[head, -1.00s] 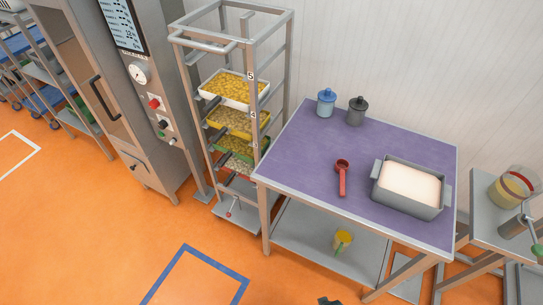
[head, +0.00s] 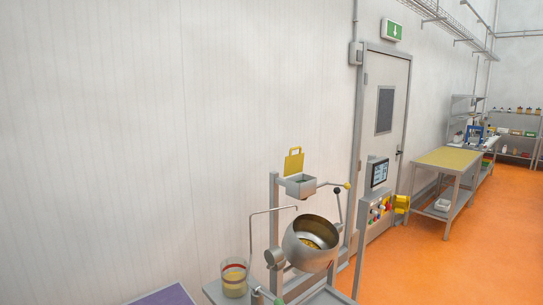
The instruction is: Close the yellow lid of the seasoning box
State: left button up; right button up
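The seasoning box is a small grey open-topped box (head: 300,187) on the frame of a machine, in the lower middle of the head view. Its yellow lid (head: 293,162) stands upright behind the box, so the box is open. The lid has a cut-out near its top edge. Neither of my grippers shows in the head view now.
Below the box is a round metal drum (head: 311,244) with yellow pieces inside. A clear container with red and yellow bands (head: 234,278) stands at its left. A control panel (head: 379,174), a door (head: 385,110) and a yellow-topped table (head: 447,160) are to the right. Orange floor (head: 480,235) is clear at right.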

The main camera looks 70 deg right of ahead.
aim_at(294, 165)
jog(key=z, duration=0.5)
jog(key=l+z, duration=0.1)
jog(key=z, duration=0.9)
jog(key=l+z, duration=0.1)
jog(key=z, duration=0.9)
jog(key=i+l+u, duration=0.85)
jog(key=l, duration=0.15)
jog(key=l+u, duration=0.3)
jog(key=i+l, duration=0.05)
jog(key=l, duration=0.05)
